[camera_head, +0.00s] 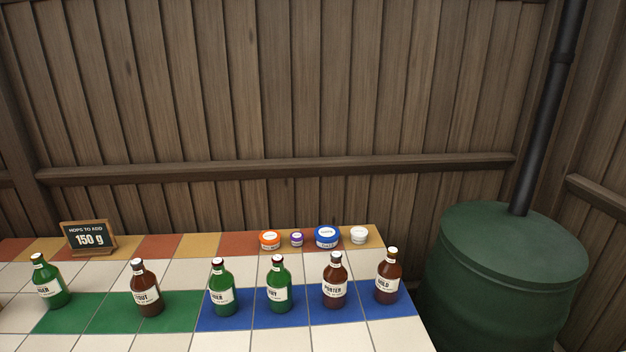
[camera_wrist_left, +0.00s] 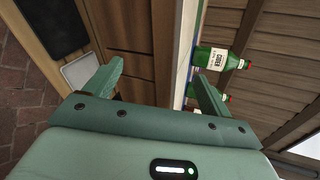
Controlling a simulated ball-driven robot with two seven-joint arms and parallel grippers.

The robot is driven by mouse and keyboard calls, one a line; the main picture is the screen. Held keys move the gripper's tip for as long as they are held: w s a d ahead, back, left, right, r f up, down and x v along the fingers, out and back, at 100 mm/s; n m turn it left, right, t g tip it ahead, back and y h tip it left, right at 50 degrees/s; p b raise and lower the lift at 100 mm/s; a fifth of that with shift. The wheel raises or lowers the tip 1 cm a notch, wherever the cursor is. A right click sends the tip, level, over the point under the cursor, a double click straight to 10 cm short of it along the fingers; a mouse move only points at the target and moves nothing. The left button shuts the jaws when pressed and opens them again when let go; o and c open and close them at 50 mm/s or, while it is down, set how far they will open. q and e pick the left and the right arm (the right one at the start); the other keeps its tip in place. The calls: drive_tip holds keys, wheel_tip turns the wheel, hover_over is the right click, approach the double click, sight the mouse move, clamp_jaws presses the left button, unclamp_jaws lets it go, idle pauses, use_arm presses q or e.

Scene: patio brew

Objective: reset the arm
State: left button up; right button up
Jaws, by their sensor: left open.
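My left gripper (camera_wrist_left: 160,80) shows in the left wrist view with its two green fingers spread wide apart and nothing between them. A green bottle with a white cider label (camera_wrist_left: 220,60) appears beyond the right-hand finger, and part of another bottle (camera_wrist_left: 225,98) shows behind that finger. Neither arm shows in the head view. My right gripper is in neither view.
The tiled counter (camera_head: 100,275) holds a row of green and brown bottles, such as a stout bottle (camera_head: 146,290). Several small tubs (camera_head: 326,237) and a hops sign (camera_head: 89,238) stand at the back. A green barrel (camera_head: 510,270) stands right of it.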

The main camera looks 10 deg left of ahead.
use_arm(q)
drive_tip(key=s+d+f+n+g, duration=0.2)
drive_tip(key=s+f+n+g, duration=0.35)
drive_tip(key=f, duration=0.85)
drive_tip(key=s+d+f+n+g, duration=0.2)
drive_tip(key=s+f, duration=0.3)
drive_tip(key=s, duration=0.6)
drive_tip(key=s+d+f+n+g+h+b, duration=0.1)
drive_tip(key=s+d+f+n+g, duration=0.2)
drive_tip(key=s+f, duration=0.3)
drive_tip(key=s+d+f+n+g+h, duration=0.1)
drive_tip(key=s+d+f+n+g, duration=0.2)
drive_tip(key=s, duration=1.3)
wheel_tip(320, 180, down, 3)
drive_tip(key=shift+s+r+n+b, duration=0.15)
drive_tip(key=shift+n+b, duration=0.25)
drive_tip(key=shift+n, duration=0.45)
